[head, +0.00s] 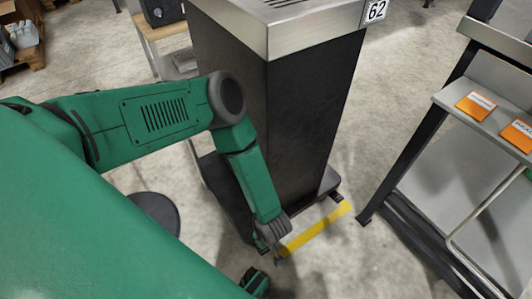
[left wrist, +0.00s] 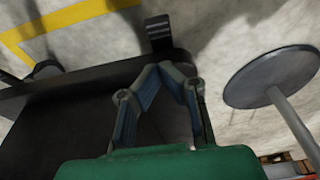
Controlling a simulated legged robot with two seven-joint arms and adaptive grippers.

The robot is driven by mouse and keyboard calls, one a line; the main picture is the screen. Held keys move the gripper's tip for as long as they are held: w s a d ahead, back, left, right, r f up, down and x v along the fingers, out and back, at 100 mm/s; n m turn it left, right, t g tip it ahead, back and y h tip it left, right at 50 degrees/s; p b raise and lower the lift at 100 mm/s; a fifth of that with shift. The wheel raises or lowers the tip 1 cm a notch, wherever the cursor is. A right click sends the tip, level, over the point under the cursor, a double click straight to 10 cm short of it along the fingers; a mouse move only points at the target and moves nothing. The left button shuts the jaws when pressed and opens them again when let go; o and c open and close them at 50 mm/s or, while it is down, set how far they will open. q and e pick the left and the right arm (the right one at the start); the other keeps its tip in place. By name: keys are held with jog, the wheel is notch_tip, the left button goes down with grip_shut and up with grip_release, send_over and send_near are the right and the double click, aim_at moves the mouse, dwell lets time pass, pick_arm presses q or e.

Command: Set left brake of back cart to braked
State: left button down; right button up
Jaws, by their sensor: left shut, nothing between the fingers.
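The cart is a tall dark cabinet (head: 312,120) with a steel top and a sign reading 62, on a low black base that also shows in the left wrist view (left wrist: 75,88). The left brake, a small black ribbed pedal (left wrist: 158,32), sticks out from the base edge. Its tilt is hard to judge. The other brake pedal (head: 337,197) is at the base's right corner. My left gripper (head: 277,250) is low at the base's left corner. In the left wrist view its fingers (left wrist: 160,68) are shut and empty, just short of the left pedal.
A yellow floor stripe (head: 316,229) runs along the cart's base. A round grey disc on a post (left wrist: 275,77) stands beside the cart. A metal rack with orange labels (head: 475,105) is on the right. Concrete floor is open between rack and cart.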

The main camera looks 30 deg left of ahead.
pick_arm(q)
jog(key=x, duration=0.2)
jog(key=b+x, duration=0.1)
jog(key=x, duration=0.1)
jog(key=b+x, duration=0.1)
jog(key=x, duration=0.1)
jog(key=shift+a+f, duration=0.3)
jog(key=shift+a, duration=0.05)
jog(key=shift+s+d+f+b, duration=0.1)
jog(key=shift+d+f+b, duration=0.1)
jog(key=shift+f+b, duration=0.3)
jog(key=shift+d+f+b, duration=0.15)
jog(key=shift+f+b, duration=0.2)
jog(key=shift+f, duration=0.25)
jog(key=shift+d+f+b, duration=0.3)
jog(key=shift+f, duration=0.2)
jog(key=shift+a, duration=0.2)
jog(key=shift+f, duration=0.1)
